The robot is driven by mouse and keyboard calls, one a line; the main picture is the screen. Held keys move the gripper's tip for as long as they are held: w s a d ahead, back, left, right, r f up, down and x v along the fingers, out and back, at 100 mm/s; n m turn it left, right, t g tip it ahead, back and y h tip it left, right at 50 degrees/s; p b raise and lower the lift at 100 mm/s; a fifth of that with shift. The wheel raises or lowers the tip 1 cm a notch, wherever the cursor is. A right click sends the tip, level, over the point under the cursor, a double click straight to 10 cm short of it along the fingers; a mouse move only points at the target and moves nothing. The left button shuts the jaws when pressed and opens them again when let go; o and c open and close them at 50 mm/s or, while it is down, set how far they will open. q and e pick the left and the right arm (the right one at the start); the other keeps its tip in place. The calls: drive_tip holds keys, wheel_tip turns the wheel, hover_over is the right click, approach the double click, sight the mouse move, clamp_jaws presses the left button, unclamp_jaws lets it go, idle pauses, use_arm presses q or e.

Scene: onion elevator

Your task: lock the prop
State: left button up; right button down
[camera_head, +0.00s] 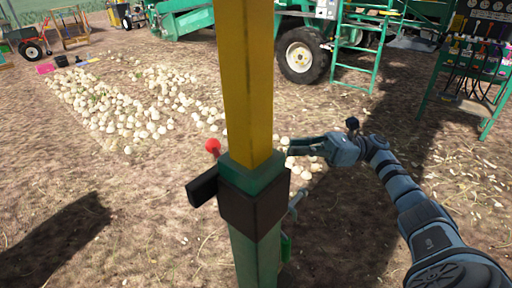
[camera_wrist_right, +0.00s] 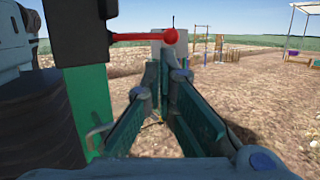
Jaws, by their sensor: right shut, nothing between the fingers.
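The prop is an upright post with a yellow upper tube (camera_head: 247,80) and a green lower tube (camera_head: 257,262). A dark collar (camera_head: 255,207) wraps it, with a black block (camera_head: 203,187) sticking out left. A red knob (camera_head: 212,146) shows left of the post; in the right wrist view the knob (camera_wrist_right: 170,36) ends a red rod (camera_wrist_right: 112,38) from the dark collar. My right gripper (camera_head: 292,147) points at the post from the right, its tips near the post's edge. In the wrist view its fingers converge, empty, just below the knob. Contact cannot be told. My left gripper is out of view.
Onions (camera_head: 125,110) lie scattered on the dry soil behind the post. A green machine with a large wheel (camera_head: 301,56) and a ladder (camera_head: 360,50) stands at the back. A green stand with cables (camera_head: 480,70) is at the right.

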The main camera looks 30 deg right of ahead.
drive_tip(key=p+x, duration=0.4)
drive_tip(key=x, duration=1.1)
drive_tip(key=shift+w+r+n+p, duration=0.15)
drive_tip(key=shift+w+n+p, duration=0.15)
